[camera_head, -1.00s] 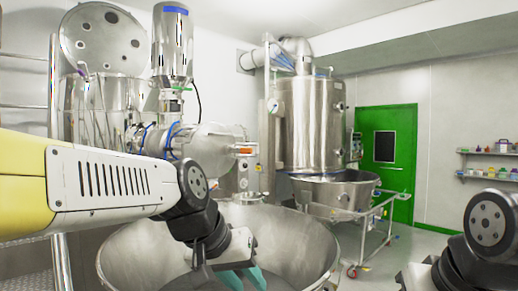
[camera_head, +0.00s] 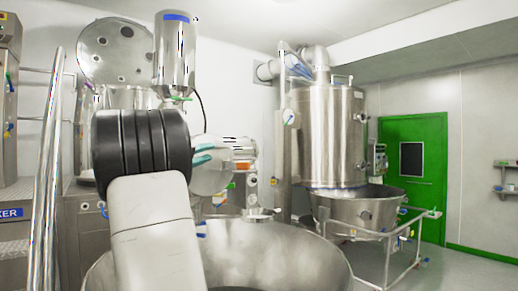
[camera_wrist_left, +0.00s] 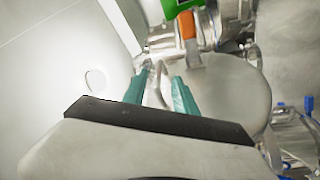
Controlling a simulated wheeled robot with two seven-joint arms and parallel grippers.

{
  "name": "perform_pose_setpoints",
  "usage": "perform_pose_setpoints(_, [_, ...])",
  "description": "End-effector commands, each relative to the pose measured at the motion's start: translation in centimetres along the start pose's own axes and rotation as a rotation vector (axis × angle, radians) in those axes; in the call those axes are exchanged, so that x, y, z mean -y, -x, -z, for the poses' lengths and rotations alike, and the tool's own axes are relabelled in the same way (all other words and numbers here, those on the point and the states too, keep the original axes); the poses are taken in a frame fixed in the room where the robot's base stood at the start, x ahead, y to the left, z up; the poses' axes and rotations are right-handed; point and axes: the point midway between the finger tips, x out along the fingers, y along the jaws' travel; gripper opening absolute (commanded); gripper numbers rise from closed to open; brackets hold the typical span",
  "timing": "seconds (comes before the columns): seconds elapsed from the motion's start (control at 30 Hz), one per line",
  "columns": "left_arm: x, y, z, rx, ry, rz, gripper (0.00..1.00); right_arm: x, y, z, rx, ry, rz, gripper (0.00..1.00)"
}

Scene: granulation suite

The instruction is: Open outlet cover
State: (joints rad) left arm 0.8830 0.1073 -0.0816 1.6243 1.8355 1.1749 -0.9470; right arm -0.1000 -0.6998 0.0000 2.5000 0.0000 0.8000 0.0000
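The outlet cover (camera_head: 208,180) is a round, pale metal disc on the outlet of the granulator at the middle left, partly hidden behind my left arm. In the left wrist view the cover (camera_wrist_left: 232,92) fills the right of the middle. My left gripper (camera_head: 203,154) reaches the cover with its teal fingers, seen side-on in the head view. In the left wrist view the left gripper (camera_wrist_left: 159,78) has its two fingers apart, with a curved metal handle (camera_wrist_left: 155,92) between them. I cannot tell whether the fingers touch the handle. My right gripper is out of view.
A large open steel bowl (camera_head: 310,255) stands in front, below the outlet. A tall steel vessel (camera_head: 325,135) with a wheeled frame (camera_head: 385,235) is to the right. A metal rail (camera_head: 48,170) stands at the left. Floor is free near the green door (camera_head: 412,165).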

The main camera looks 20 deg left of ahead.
Motion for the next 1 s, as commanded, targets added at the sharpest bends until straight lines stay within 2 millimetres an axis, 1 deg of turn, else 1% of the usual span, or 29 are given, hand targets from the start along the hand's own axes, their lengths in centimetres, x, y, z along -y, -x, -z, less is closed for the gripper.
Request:
perform_pose_setpoints(0.03, [0.1, 0.1, 0.6, -0.014, -0.004, -0.005, 0.33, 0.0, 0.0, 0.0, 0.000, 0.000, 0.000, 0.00])
perform_pose_setpoints(0.13, [0.1, -0.7, 0.9, -0.020, -0.005, -0.008, 0.33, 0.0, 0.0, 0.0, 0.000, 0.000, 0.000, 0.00])
perform_pose_setpoints(0.4, [0.0, -5.1, 0.8, -0.017, -0.004, -0.009, 0.33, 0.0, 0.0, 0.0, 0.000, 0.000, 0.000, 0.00])
perform_pose_setpoints(0.53, [0.0, -6.7, 0.8, -0.017, -0.002, -0.008, 0.33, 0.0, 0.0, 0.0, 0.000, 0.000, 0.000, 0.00])
perform_pose_setpoints(0.7, [0.0, -7.5, 0.9, -0.018, -0.003, -0.007, 0.33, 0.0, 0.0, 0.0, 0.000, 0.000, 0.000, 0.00])
perform_pose_setpoints(0.93, [0.0, -7.6, 0.8, -0.018, -0.003, -0.007, 0.33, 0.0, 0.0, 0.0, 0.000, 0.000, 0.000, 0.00])
perform_pose_setpoints(1.0, [0.0, -7.6, 0.8, -0.018, -0.003, -0.007, 0.20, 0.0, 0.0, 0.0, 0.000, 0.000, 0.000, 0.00])
